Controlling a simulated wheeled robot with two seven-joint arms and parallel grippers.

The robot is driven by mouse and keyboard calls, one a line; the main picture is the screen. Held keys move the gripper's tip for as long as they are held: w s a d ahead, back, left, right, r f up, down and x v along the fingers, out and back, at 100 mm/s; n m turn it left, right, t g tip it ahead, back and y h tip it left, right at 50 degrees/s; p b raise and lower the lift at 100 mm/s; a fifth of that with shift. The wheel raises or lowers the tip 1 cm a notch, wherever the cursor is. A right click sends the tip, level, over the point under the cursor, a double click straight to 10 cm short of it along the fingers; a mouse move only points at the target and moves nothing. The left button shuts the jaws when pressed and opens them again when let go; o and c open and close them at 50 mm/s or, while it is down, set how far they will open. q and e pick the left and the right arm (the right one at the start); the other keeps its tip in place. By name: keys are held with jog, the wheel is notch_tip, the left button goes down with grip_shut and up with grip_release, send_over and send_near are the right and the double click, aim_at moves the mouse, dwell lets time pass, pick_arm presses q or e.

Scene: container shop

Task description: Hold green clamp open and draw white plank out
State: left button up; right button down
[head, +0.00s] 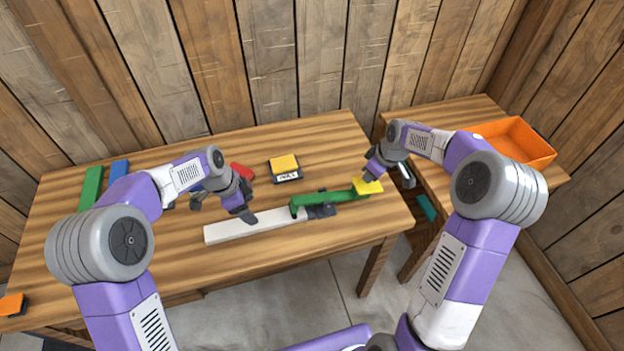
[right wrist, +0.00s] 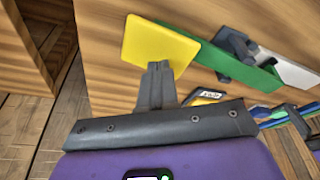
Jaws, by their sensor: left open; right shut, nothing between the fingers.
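The green clamp (head: 325,201) lies on the table, with a yellow pad (head: 368,187) at its right end and a dark base under it. It also shows in the right wrist view (right wrist: 232,66). The white plank (head: 250,226) lies flat, with its right end at the clamp's jaw; whether it is gripped there is hidden. My right gripper (head: 372,172) is shut and empty, with its fingertips at the yellow pad (right wrist: 157,45); I cannot tell whether they press it. My left gripper (head: 240,208) is open above the plank's middle, not around it.
A black box with a yellow top (head: 284,167) stands behind the clamp. A red block (head: 242,171) lies behind my left gripper. Green (head: 90,187) and blue (head: 119,169) pieces lie at the far left. An orange bin (head: 515,138) stands on the right side table. The front table edge is close.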

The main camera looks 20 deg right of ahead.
jog(key=shift+w+a, duration=0.1)
jog(key=shift+w, duration=0.05)
dwell(0.5)
jog(key=shift+w+a, duration=0.1)
jog(key=shift+w, duration=0.1)
jog(key=shift+f, duration=0.1)
